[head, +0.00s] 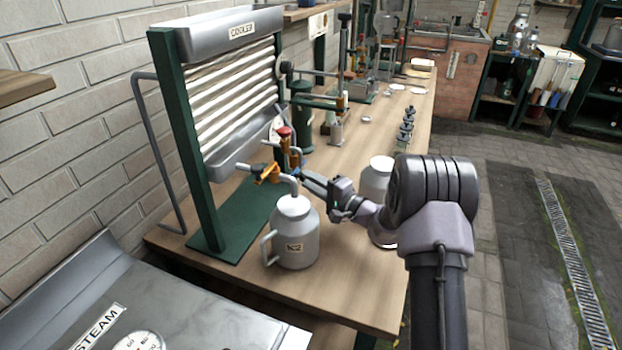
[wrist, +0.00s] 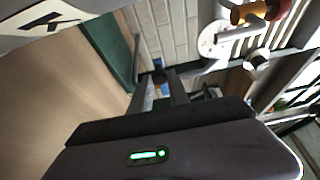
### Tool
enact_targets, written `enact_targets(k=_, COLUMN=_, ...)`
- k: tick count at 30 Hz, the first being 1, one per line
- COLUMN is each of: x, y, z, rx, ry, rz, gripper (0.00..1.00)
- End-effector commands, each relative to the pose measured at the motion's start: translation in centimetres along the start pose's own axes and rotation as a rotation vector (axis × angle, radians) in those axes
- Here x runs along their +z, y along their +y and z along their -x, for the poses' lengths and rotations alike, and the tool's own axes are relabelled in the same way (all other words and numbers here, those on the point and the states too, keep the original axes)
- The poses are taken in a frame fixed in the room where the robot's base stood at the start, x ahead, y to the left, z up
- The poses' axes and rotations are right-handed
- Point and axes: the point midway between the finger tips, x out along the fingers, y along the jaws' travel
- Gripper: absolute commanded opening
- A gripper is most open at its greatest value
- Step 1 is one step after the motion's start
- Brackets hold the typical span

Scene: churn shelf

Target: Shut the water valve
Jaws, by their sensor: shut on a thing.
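A brass valve with a red knob (head: 284,133) stands at the lower right of the cooler. A brass tap with dark ends (head: 268,174) sits to its left, by a bent grey pipe over a can. Which of these is the water valve I cannot read. My gripper (head: 304,173) reaches in from the right, just below the red-knobbed valve and beside the pipe. In the wrist view the jaws (wrist: 160,84) are shut on a small dark part (wrist: 158,74), mostly hidden between the fingers. A red and brass piece (wrist: 262,11) shows at upper right there.
A metal can labelled K2 (head: 295,240) stands under the pipe, close to my gripper. Another can (head: 376,180) stands behind my arm. The ribbed cooler (head: 235,90) on its green frame stands at left. Bare bench top (head: 340,275) lies in front.

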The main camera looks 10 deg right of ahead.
Motion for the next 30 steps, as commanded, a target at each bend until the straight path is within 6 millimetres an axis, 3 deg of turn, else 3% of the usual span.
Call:
enact_targets(k=18, x=-0.12, y=0.21, z=-0.04, rx=-0.016, ry=0.002, rz=0.035, gripper=0.0)
enact_targets(k=19, x=-0.12, y=0.21, z=-0.04, rx=-0.017, ry=0.002, rz=0.035, gripper=0.25)
enact_targets(k=22, x=-0.1, y=0.22, z=-0.03, rx=-0.016, ry=0.002, rz=0.035, gripper=0.44)
enact_targets(k=30, x=-0.06, y=0.26, z=0.0, rx=-0.015, ry=0.001, rz=0.034, gripper=0.44)
